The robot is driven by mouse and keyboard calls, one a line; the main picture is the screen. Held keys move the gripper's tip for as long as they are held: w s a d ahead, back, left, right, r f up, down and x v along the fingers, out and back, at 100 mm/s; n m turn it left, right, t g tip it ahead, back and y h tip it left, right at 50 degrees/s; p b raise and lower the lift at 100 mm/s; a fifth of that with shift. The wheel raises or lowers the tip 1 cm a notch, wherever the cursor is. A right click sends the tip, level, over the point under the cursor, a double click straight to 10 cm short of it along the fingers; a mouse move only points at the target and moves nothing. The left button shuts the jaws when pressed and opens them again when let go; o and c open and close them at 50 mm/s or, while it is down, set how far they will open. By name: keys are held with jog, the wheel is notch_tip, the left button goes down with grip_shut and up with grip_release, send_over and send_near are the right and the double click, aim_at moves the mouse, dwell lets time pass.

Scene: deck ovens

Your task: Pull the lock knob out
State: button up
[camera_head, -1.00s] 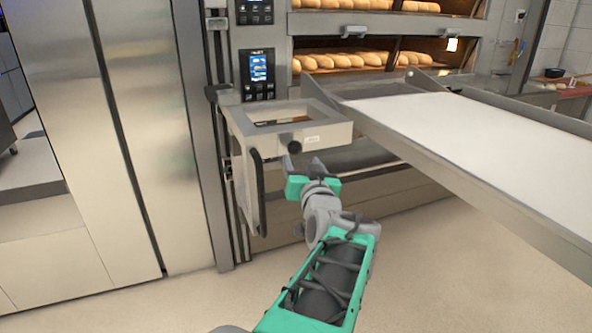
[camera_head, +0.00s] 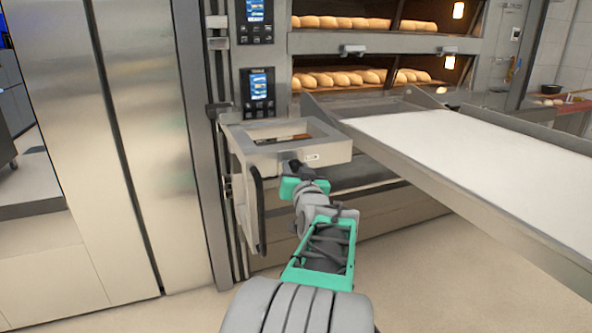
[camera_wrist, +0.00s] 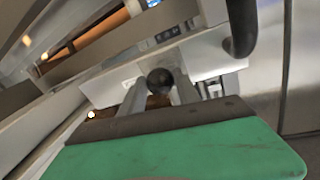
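The lock knob (camera_head: 295,165) is a small round black knob on the front face of the grey metal carriage (camera_head: 258,156). In the wrist view the knob (camera_wrist: 160,80) sits between the far ends of my two fingers. My gripper (camera_head: 296,171) is at the knob in the head view and partly covers it. In the wrist view my gripper (camera_wrist: 160,91) is open, with a finger on each side of the knob. A narrow gap seems to show beside each finger. The knob looks seated close to the carriage face.
A black curved handle (camera_head: 258,212) hangs on the carriage's left side. A long white loading board (camera_head: 460,150) extends to the right. Deck ovens with bread loaves (camera_head: 340,78) stand behind. Steel cabinet doors (camera_head: 90,150) are at left. The floor at front right is clear.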

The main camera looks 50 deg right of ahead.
grip_shut()
dwell(0.5)
jog(key=shift+s+a+f+b, duration=0.1)
jog(key=shift+s+a+b, duration=0.05)
jog(key=shift+s+b, duration=0.2)
jog(key=shift+b+v, duration=0.6)
jog(key=shift+v, duration=0.3)
jog(key=shift+s, duration=0.1)
jog(key=o, duration=0.5)
grip_release()
jog(key=shift+s, duration=0.1)
jog(key=shift+o, duration=0.2)
